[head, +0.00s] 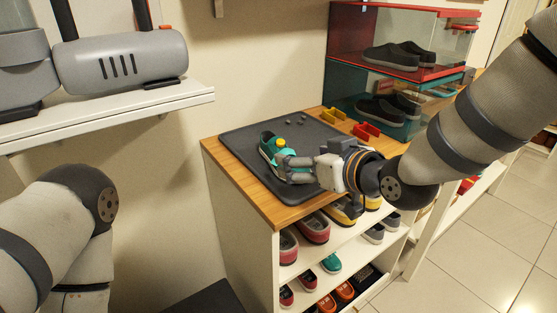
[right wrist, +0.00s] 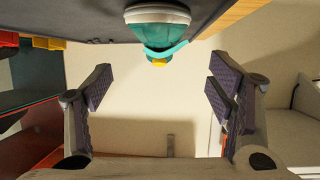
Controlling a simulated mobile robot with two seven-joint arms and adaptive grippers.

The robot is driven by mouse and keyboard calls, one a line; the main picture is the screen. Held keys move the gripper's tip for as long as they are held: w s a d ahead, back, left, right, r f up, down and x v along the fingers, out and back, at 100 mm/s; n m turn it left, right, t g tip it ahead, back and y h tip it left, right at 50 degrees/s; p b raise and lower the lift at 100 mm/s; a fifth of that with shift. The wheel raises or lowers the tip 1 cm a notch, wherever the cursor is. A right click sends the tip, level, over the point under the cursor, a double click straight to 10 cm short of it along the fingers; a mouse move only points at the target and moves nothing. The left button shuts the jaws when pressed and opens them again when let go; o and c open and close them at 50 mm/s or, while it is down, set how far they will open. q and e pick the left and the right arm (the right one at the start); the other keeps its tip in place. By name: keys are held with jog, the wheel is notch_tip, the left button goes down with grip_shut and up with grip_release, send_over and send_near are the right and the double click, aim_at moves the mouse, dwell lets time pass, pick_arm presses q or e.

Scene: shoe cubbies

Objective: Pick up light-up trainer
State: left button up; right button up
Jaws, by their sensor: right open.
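The light-up trainer, teal with a pale sole and a yellow spot, sits on the dark tray (head: 240,137) on top of the wooden-topped cubby; its visible part is in the head view (head: 267,146). In the right wrist view the trainer (right wrist: 157,32) shows at the top centre, above the space between my fingers. My right gripper (head: 285,168) is at the trainer's near right side, hiding part of it. It also shows in the right wrist view (right wrist: 158,90), its fingers spread apart with nothing between them. My left gripper is out of view.
Small yellow (head: 333,117) and red (head: 366,132) bins stand at the tray's far right edge. A clear-fronted red and teal case (head: 345,45) with dark clogs stands behind. Several shoes fill the shelves below. A wall shelf (head: 105,105) is at the left.

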jog(key=x, duration=0.3)
jog(key=b+x, duration=0.1)
jog(key=x, duration=0.5)
jog(key=shift+s+d+f, duration=0.1)
jog(key=shift+s+f, duration=0.05)
jog(key=shift+f, duration=0.2)
jog(key=shift+r, duration=0.2)
jog(key=shift+c, duration=0.5)
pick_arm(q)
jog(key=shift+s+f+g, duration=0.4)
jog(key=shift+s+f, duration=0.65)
pick_arm(e)
jog(key=c, duration=1.1)
